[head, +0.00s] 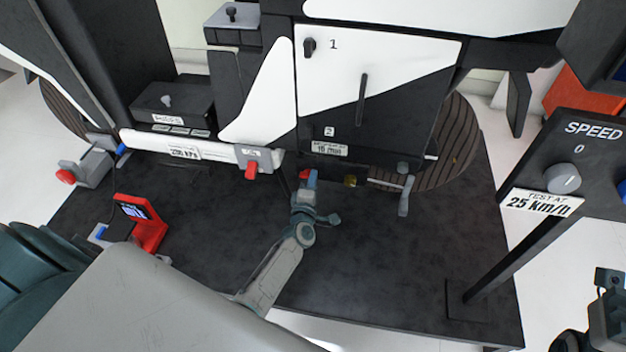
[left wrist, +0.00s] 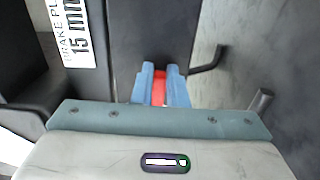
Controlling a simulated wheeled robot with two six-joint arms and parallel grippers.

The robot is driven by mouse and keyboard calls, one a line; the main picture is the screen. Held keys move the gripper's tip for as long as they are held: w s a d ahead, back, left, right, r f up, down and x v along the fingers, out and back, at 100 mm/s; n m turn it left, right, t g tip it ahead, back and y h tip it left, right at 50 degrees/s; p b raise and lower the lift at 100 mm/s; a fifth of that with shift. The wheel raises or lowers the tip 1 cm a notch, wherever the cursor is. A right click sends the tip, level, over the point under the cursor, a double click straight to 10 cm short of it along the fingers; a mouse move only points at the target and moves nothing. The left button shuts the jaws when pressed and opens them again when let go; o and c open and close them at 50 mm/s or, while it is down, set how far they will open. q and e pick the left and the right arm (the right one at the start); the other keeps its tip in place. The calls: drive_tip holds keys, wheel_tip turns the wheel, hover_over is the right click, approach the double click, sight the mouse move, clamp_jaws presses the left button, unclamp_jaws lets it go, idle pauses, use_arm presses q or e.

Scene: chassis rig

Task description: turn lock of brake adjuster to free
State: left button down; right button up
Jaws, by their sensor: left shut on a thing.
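The brake unit is a black and white panel (head: 375,85) with a label plate (head: 329,149) below it, which reads "BRAKE PL… 15 mm" in the left wrist view (left wrist: 76,32). A small red piece (head: 303,174) is under the panel's lower left. My left gripper (head: 309,178) is shut on this red piece; in the left wrist view the red piece (left wrist: 159,90) shows between the blue fingers (left wrist: 160,80). The fingers hide most of it, so its turn position cannot be told. My right gripper (head: 609,279) is at the lower right edge, far from the panel.
A brass knob (head: 350,181) and a grey crank handle (head: 404,195) are right of my left gripper. A speed post (head: 507,250) stands at right.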

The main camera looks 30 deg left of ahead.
use_arm(q)
drive_tip(key=shift+s+a+f, duration=0.15)
drive_tip(key=shift+f, duration=0.05)
drive_tip(key=c, duration=1.4)
unclamp_jaws()
drive_tip(key=shift+r, duration=0.1)
drive_tip(key=shift+c, duration=0.2)
drive_tip(key=p+v, duration=0.1)
drive_tip(key=v, duration=0.9)
drive_tip(key=shift+s, duration=0.4)
